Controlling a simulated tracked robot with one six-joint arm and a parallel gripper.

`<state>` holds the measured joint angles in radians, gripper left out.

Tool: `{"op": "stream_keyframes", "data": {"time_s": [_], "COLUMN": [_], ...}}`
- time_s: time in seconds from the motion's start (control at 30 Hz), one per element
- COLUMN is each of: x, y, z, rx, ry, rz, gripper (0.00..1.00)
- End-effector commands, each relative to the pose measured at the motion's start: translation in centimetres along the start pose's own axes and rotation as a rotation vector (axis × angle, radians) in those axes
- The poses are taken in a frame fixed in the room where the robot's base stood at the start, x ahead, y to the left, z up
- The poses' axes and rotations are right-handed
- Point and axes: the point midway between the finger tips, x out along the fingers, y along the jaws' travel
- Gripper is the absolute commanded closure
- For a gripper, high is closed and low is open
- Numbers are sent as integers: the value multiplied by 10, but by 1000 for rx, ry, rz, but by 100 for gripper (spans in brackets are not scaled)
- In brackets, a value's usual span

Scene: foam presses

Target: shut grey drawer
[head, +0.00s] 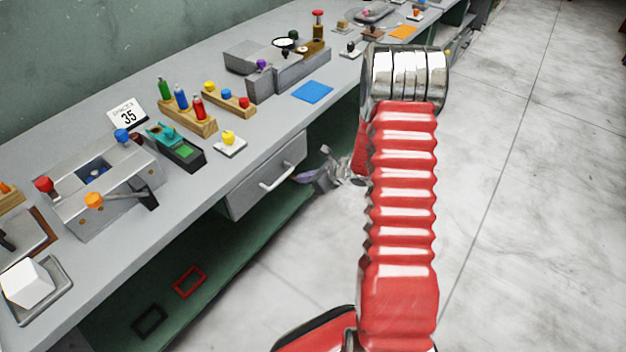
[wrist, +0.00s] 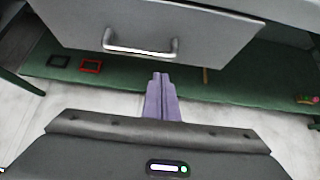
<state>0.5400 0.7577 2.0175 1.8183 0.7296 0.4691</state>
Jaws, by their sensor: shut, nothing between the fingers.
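The grey drawer (head: 266,176) hangs under the workbench top, with a silver bar handle (head: 277,178) on its front. In the head view I cannot tell for sure how far it stands out. In the wrist view the drawer front (wrist: 200,22) fills the top, with the handle (wrist: 140,47) along its lower middle. My gripper (head: 308,177) is shut and empty, just right of the drawer front. In the wrist view its purple fingers (wrist: 161,80) are together, pointing at the drawer below the handle. A small gap seems to lie between fingertips and drawer.
The grey workbench (head: 330,120) carries several tools, including a vise-like box (head: 105,185), a bottle rack (head: 188,118) and a blue pad (head: 312,92). A green lower shelf (head: 225,255) holds a red frame (head: 189,281) and a black frame (head: 149,321). The pale floor at right is clear.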

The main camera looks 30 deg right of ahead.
Motion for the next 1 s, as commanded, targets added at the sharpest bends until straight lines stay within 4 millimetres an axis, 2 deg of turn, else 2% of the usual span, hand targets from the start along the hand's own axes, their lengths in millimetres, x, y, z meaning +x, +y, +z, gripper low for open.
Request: {"op": "stream_keyframes", "data": {"time_s": [0.07, 0.6, 0.8, 1.0], "x": [-6, -89, -104, -106], "y": [-1, -2, -2, -1], "z": [-10, -9, -10, -10], "rx": [3, 0, 1, 0], "ry": [3, 5, 7, 7], "rz": [-1, -3, -1, 0], "gripper": [100, 100, 100, 100]}}
